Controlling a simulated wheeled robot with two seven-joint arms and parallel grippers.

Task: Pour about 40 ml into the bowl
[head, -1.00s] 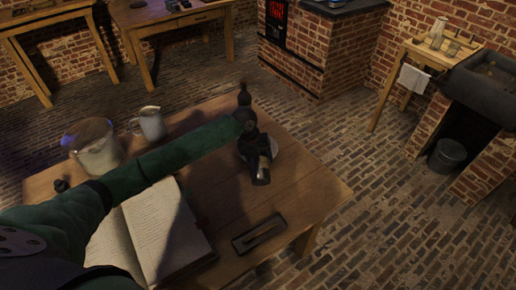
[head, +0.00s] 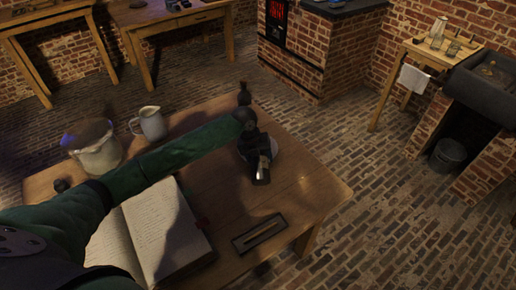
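My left arm reaches in from the left across the table. My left gripper (head: 262,174) points down over a pale, round dish, perhaps the bowl (head: 273,147), and covers most of it. Whether its fingers are apart, or hold anything, cannot be made out. A pale jug (head: 152,123) with a handle stands upright behind the arm. A wide, pale jar (head: 100,158) with a dark top stands to its left. The contents of the jug, jar and dish cannot be seen. My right gripper is not in view.
An open book (head: 155,228) lies on the wooden table (head: 304,185) in front of the arm. A dark, shallow tray (head: 259,234) lies near the front edge. A small dark object (head: 61,185) sits left of the arm. The table's right part is clear.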

